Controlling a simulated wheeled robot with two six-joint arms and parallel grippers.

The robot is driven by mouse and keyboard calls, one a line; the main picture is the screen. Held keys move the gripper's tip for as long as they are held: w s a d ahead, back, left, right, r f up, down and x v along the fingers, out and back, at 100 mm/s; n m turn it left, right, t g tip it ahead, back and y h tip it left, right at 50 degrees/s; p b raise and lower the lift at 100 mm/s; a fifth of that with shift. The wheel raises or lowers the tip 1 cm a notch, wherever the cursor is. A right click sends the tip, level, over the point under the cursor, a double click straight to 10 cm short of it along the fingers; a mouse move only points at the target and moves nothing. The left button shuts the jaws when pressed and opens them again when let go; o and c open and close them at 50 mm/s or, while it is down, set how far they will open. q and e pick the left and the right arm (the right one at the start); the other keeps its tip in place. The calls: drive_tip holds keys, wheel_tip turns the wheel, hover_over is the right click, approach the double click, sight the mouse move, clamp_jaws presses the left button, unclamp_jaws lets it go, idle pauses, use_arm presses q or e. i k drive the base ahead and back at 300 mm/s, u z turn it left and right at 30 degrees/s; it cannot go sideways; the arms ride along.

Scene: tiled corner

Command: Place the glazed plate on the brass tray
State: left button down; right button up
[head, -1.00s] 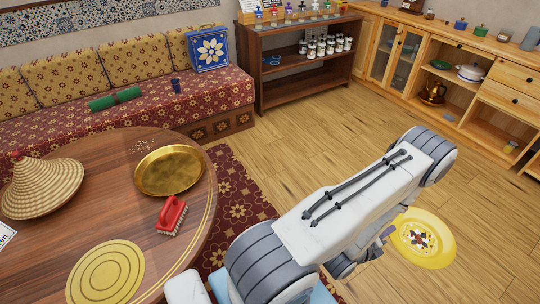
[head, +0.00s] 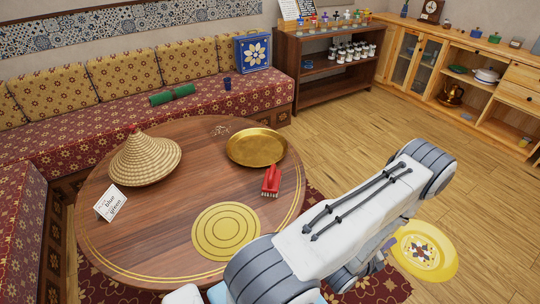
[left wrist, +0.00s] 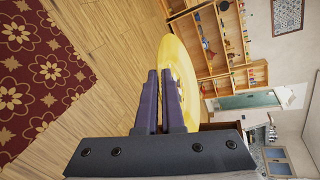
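The glazed plate (head: 440,262) is yellow with a dark and white pattern in its middle. My left gripper (head: 388,246) is shut on its rim and holds it in the air, to the right of the table. In the left wrist view the plate (left wrist: 178,62) shows nearly edge-on between the dark fingers (left wrist: 160,98). The brass tray (head: 256,147) is round, shiny and empty, and lies at the back right of the wooden table, away from the gripper. My right gripper is not in view.
The round table (head: 165,222) also bears a red-handled brush (head: 271,181) near the tray, a woven cone lid (head: 145,160), a yellow ringed mat (head: 226,232) and a word card (head: 110,203). A patterned sofa (head: 120,120) and a dark shelf (head: 330,85) stand behind. Open floor lies right.

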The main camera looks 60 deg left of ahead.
sight(258, 150)
drive_tip(key=u, duration=1.9)
drive_tip(key=i, duration=0.95)
drive_tip(key=z, duration=0.15)
